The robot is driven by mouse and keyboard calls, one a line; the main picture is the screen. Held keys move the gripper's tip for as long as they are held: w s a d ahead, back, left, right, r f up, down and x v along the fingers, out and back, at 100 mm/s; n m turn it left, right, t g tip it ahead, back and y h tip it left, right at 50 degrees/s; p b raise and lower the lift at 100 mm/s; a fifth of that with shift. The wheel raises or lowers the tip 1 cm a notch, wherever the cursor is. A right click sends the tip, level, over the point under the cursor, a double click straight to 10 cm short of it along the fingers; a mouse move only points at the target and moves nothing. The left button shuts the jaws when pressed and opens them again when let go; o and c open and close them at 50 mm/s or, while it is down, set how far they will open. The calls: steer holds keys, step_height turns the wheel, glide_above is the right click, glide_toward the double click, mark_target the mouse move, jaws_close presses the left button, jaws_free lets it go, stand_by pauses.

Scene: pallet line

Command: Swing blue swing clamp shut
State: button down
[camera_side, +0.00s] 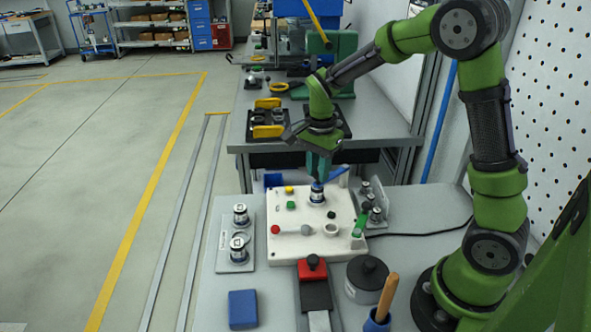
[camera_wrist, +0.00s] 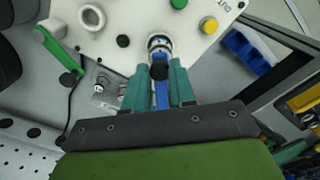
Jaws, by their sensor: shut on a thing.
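The blue swing clamp (camera_side: 316,194) stands on the white fixture plate (camera_side: 264,208), near its back edge. Its blue arm (camera_side: 335,173) points toward the back right, away from the plate's middle. My gripper (camera_side: 318,174) is above the clamp post, pointing down. In the wrist view, my gripper's teal fingers (camera_wrist: 160,88) stand on both sides of the blue arm (camera_wrist: 161,97) and are shut on it. A black knob (camera_wrist: 159,70) shows at the fingertips, beside the round metal post (camera_wrist: 159,45). The fingers hide part of the arm.
A holder with metal cylinders (camera_side: 239,249) stands at left. A blue block (camera_side: 242,309) and a black round part (camera_side: 367,272) lie in front.

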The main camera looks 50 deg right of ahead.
steer(key=shift+w, duration=0.2)
steer(key=c, duration=0.9)
jaws_free()
steer(key=shift+s, duration=0.1)
steer(key=shift+c, duration=0.2)
step_height(320, 180, up, 17)
steer(key=s+a+f+n+t+y, duration=0.2)
steer(key=s+a+n+t, duration=0.5)
steer(key=s+n, duration=0.7)
steer(key=shift+s+a+f, duration=0.5)
steer(key=shift+a+f, duration=0.15)
steer(key=shift+a, duration=0.55)
